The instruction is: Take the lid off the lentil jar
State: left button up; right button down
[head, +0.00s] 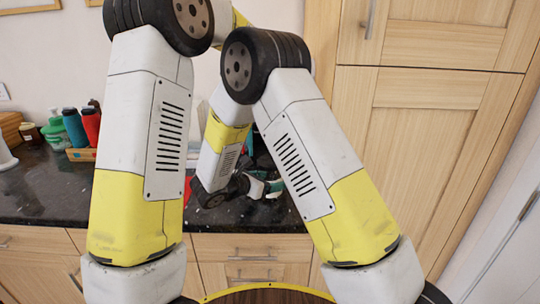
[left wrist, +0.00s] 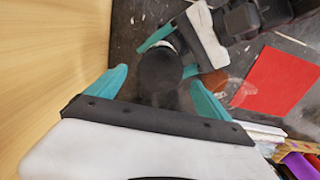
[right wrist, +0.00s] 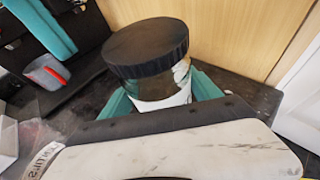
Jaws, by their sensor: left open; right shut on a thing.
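The jar (right wrist: 160,100) is clear with something white low on its side and has a wide black lid (right wrist: 146,46) seated on top. My right gripper (right wrist: 160,88) is shut on the jar's body below the lid, one teal finger at each side. In the left wrist view, the dark round lid (left wrist: 158,72) is seen from above. My left gripper (left wrist: 158,80) is open, with its teal fingers apart on either side of the lid. In the head view, my right gripper (head: 272,187) is low over the counter; my arms mostly hide the jar and left gripper.
The dark granite counter (head: 50,195) meets a tall wooden cabinet (head: 425,130) close at the right. A red flat item (left wrist: 280,82) lies near the jar. Bottles (head: 75,129) in a wooden box stand at the left. The counter front left is clear.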

aim_at(270, 160)
pick_arm(q)
jog(key=shift+r, duration=0.75)
jog(key=shift+c, duration=0.4)
jog(key=m, duration=0.2)
jog(key=r+m, duration=0.1)
jog(key=m, duration=0.1)
jog(key=shift+r, duration=0.2)
jog(key=m, duration=0.1)
jog(key=r+m, duration=0.1)
jog(key=m, duration=0.2)
jog(key=shift+r+m, duration=0.4)
jog(key=shift+f, duration=0.1)
notch_tip(270, 160, down, 8)
jog(key=shift+r, duration=0.15)
